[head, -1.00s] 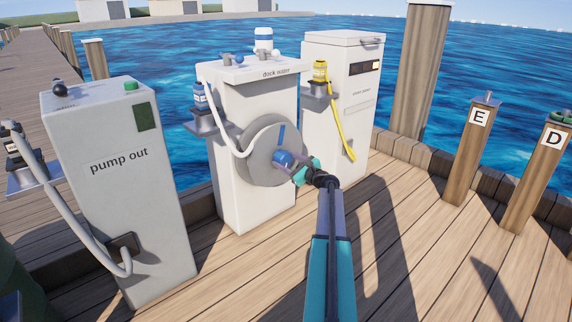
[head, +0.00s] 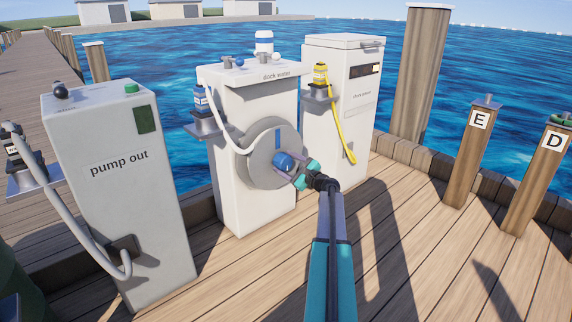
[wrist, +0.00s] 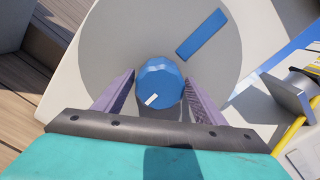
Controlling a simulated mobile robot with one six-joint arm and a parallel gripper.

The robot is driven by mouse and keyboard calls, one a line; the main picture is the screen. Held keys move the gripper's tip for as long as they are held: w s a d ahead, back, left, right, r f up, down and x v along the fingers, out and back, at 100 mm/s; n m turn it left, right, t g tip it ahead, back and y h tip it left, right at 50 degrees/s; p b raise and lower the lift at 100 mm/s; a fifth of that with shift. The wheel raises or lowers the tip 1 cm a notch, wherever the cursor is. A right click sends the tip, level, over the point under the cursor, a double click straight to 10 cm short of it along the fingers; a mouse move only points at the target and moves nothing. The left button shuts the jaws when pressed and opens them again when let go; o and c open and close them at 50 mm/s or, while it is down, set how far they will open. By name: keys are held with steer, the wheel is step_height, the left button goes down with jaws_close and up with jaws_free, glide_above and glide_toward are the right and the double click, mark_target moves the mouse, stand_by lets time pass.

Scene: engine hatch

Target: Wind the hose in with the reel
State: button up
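The round grey reel (head: 255,170) is on the front of the white "dock water" pedestal (head: 251,205). A blue bar mark (head: 278,138) on its face stands nearly upright in the head view and shows tilted in the wrist view (wrist: 201,34). The pale hose (head: 219,120) hangs from the blue nozzle (head: 201,101) on the left-side holder to the reel. My gripper (head: 289,167) is at the blue knob (head: 282,161) in the reel's middle. In the wrist view its fingers (wrist: 160,84) stand on both sides of the knob (wrist: 159,80), apparently closed against it.
The "pump out" pedestal (head: 125,200) stands to the left with a grey hose. Another white pedestal (head: 346,100) with a yellow hose (head: 341,130) stands behind to the right. Posts E (head: 472,155) and D (head: 540,180) are farther right. Open deck lies in front.

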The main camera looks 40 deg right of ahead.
steer(key=shift+o, duration=0.7)
steer(key=shift+r, duration=0.1)
steer(key=shift+s+p, duration=0.3)
steer(key=shift+s, duration=0.25)
steer(key=s+a+p, duration=0.1)
steer(key=s+p, duration=0.3)
steer(key=s, duration=0.8)
steer(key=shift+s+p, duration=0.35)
